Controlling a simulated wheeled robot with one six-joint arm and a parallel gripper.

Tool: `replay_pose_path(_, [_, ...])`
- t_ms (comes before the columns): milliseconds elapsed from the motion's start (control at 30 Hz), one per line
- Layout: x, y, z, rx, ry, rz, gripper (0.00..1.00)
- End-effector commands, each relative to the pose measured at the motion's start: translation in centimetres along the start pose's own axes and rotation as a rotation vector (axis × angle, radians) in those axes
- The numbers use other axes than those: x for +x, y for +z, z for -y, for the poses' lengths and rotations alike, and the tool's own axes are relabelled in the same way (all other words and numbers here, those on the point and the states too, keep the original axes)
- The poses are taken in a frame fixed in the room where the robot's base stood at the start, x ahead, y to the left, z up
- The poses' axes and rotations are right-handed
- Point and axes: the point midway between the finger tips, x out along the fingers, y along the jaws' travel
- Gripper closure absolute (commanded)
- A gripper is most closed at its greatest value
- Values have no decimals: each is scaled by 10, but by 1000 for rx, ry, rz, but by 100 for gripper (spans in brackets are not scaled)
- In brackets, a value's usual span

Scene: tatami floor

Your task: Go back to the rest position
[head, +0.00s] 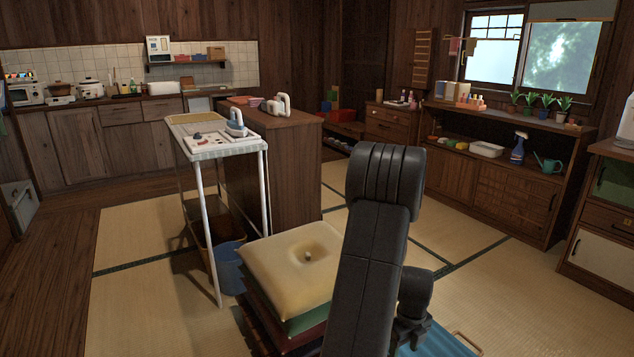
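My dark arm rises from the bottom edge, right of centre, in the head view. Its upper part stands nearly upright, and another dark joint of mine shows low on its right side. The fingers of my gripper do not show, so I cannot see whether it holds anything. They may be hidden behind the arm or below the frame.
Stacked cushions (290,262), yellow on top, lie close left of my arm. Behind them stand a blue bucket (229,268) and a white-legged ironing table (205,213) with an iron (236,124). Right, a wooden shelf unit (515,195) lines the wall. Open tatami (470,265) lies before it.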

Motion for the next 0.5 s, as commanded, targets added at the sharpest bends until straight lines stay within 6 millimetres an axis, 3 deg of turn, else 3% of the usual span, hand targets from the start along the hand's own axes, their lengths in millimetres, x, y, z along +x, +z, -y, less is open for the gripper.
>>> replay_pose_path(100, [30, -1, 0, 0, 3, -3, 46])
replay_pose_path(500, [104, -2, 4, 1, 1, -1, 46])
